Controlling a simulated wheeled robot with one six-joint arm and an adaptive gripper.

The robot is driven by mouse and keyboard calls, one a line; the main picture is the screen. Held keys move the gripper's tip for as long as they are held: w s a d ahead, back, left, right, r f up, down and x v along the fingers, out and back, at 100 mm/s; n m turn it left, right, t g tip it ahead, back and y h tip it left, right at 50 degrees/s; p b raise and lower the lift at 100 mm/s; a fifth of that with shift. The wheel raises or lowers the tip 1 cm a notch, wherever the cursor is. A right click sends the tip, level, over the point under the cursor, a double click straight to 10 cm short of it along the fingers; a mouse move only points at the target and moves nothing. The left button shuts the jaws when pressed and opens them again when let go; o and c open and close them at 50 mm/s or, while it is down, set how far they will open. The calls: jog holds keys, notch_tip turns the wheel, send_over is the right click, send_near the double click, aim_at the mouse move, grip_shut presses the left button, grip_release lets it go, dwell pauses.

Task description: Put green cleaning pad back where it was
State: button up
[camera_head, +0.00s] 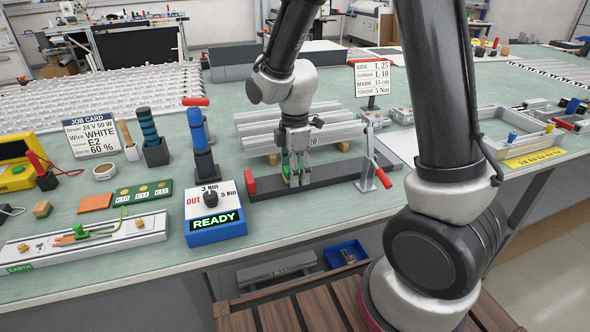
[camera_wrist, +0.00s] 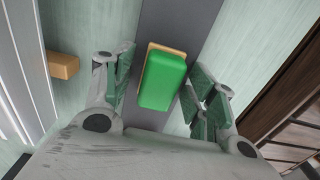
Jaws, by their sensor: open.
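The green cleaning pad (camera_wrist: 163,82), a green block on a tan backing, lies on a long dark grey bar (camera_head: 335,174) on the bench. In the wrist view it sits between the two open fingers of my gripper (camera_wrist: 162,78), with a gap visible on both sides. In the head view my gripper (camera_head: 294,170) points down over the middle of the bar, and its fingers mostly hide the pad.
A red-handled clamp (camera_head: 376,166) stands at the bar's right end. A blue READY box (camera_head: 215,212) is to its left. Grey metal profiles (camera_head: 270,128) lie behind, on wooden blocks. A blue and black screwdriver-like tool (camera_head: 201,150) stands upright nearby. Bare bench shows before the bar.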

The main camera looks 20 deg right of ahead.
notch_tip(320, 180, up, 12)
jog(key=s+d+r+m+t, duration=0.2)
jog(key=s+d+r+m, duration=0.2)
jog(key=s+d+m, duration=0.3)
jog(key=s+d+r+m+t, duration=0.2)
jog(key=s+d+r+m, duration=0.3)
jog(key=s+d+m, duration=0.3)
jog(key=s+m, duration=0.3)
jog(key=s, duration=0.1)
dwell(0.7)
